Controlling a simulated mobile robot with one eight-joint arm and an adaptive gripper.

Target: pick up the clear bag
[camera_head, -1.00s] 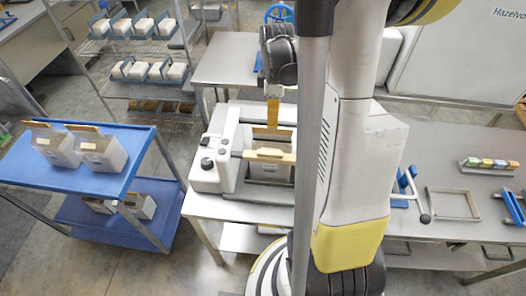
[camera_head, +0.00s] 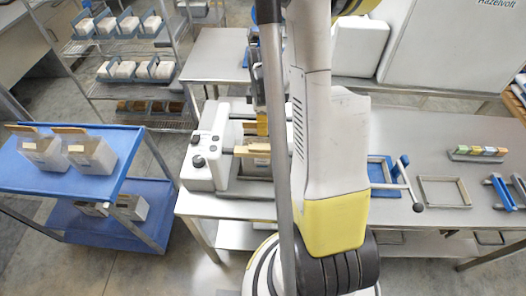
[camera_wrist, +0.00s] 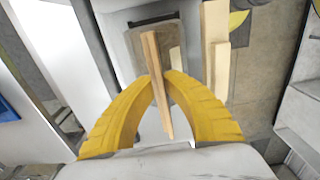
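The clear bag (camera_head: 257,168) sits in the white bench machine (camera_head: 207,150), with a tan strip along its top. It is largely hidden by my arm and column in the head view. In the wrist view my yellow gripper fingers (camera_wrist: 160,77) meet on the two sides of a tan strip (camera_wrist: 153,60), which looks like the bag's top edge. The greyish bag body (camera_wrist: 168,36) shows beyond the fingertips. In the head view my gripper (camera_head: 262,126) is at the machine, partly hidden by my arm.
A second tan bar (camera_wrist: 216,50) lies close beside the fingers. A blue cart (camera_head: 60,184) at left holds several similar tan-topped containers. On the right bench (camera_head: 430,135) are an open metal frame (camera_head: 444,191), a blue fixture with a lever (camera_head: 388,172) and a row of coloured blocks (camera_head: 477,152).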

